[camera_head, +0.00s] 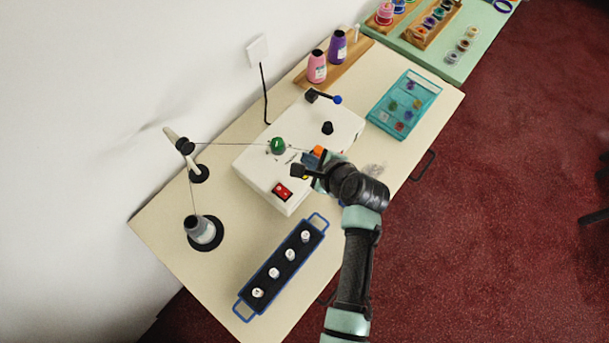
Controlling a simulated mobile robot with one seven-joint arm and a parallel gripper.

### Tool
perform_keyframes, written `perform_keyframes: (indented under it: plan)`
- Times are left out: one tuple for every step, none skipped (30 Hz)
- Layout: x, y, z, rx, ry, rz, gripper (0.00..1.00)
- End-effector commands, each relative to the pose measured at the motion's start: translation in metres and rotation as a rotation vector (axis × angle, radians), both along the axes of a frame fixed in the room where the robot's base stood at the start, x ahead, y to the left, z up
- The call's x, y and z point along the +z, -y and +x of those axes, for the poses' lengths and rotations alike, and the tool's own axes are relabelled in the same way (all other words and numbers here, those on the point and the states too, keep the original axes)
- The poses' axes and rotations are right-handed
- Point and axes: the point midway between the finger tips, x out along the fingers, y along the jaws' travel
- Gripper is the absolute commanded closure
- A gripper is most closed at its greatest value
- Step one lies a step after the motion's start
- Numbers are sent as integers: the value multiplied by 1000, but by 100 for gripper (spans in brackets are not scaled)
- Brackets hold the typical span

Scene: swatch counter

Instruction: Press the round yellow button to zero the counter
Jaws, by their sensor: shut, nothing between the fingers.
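The white winding machine (262,171) stands on the cream table. A small sliver of yellow (306,178), which may be the round yellow button, shows at the lower edge of my gripper (295,170). The rest of it is hidden behind the gripper. My gripper is shut and empty, low over the machine's front right part. I cannot tell whether it touches the machine. An orange patch (318,151) with blue below it shows just beside the gripper; I cannot tell what it belongs to. The counter's reading is not visible.
The machine carries a green bobbin (278,146), a red switch (282,191), a black knob (327,128) and a blue-tipped lever (325,97). Thread runs from a grey cone (200,230). A blue-handled rack (274,273) and a teal tray (404,106) lie nearby.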

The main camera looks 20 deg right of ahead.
Motion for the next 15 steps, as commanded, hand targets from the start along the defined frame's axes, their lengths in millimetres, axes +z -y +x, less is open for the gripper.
perform_keyframes:
  plan:
    - [-15,0,0,0,0,0,100]
    - [-19,0,0,0,0,0,100]
    - [-24,0,0,-1,-1,-1,100]
    - [-28,0,0,-1,-1,-1,100]
    - [-32,0,0,-1,-1,-1,100]
    - [-37,0,0,-1,-1,-1,100]
    - [-40,0,0,-1,-1,-1,100]
    - [-43,0,0,1,-1,0,100]
    - [-47,0,0,1,-1,0,100]
    - [-49,0,0,0,0,0,100]
    - [-52,0,0,0,0,0,100]
    - [-54,0,0,1,2,0,100]
    - [-55,0,0,1,2,0,100]
    - [-56,0,0,1,2,0,100]
    - [-57,0,0,1,2,0,100]
